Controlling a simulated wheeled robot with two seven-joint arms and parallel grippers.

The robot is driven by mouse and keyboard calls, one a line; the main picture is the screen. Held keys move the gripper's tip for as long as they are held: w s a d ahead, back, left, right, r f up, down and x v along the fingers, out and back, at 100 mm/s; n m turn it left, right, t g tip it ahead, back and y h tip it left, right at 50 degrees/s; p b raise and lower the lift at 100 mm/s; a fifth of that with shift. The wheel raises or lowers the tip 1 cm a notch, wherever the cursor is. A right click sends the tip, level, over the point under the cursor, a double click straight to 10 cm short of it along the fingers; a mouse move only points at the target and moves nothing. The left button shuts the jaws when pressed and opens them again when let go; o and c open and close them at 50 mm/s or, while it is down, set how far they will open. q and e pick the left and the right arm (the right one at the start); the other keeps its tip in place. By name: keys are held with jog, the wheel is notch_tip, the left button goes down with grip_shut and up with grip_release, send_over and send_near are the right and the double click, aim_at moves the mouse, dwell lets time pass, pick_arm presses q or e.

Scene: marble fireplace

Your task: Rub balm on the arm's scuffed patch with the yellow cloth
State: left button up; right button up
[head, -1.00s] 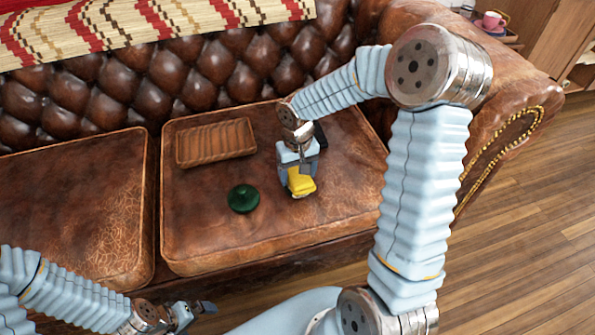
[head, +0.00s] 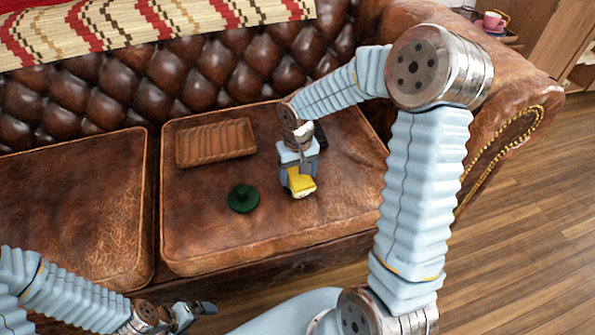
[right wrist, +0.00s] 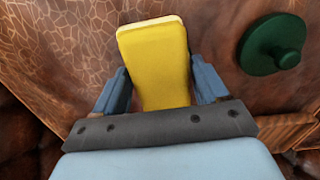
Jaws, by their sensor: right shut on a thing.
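The yellow cloth (head: 302,185), a folded pad with a pale far edge, is held in my right gripper (head: 298,180) above the right seat cushion of a brown leather sofa. In the right wrist view the cloth (right wrist: 155,62) sits between the two blue fingers (right wrist: 160,85). I cannot tell whether it touches the leather. A round dark green lid-like piece with a knob (head: 243,198) lies left of the gripper; it also shows in the right wrist view (right wrist: 272,43). The sofa's right arm (head: 515,85) is partly hidden by my arm. My left gripper (head: 203,308) is low at the front, its jaws unclear.
A ribbed wooden tray (head: 216,142) lies on the cushion (head: 220,240), behind the green piece. A small dark object (head: 320,134) is partly hidden behind my right wrist. The left cushion (head: 70,200) is bare, with pale crackled leather. A pink cup (head: 492,20) stands beyond the sofa arm.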

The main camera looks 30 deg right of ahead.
jog(key=shift+r+p, duration=2.45)
jog(key=shift+r, duration=1)
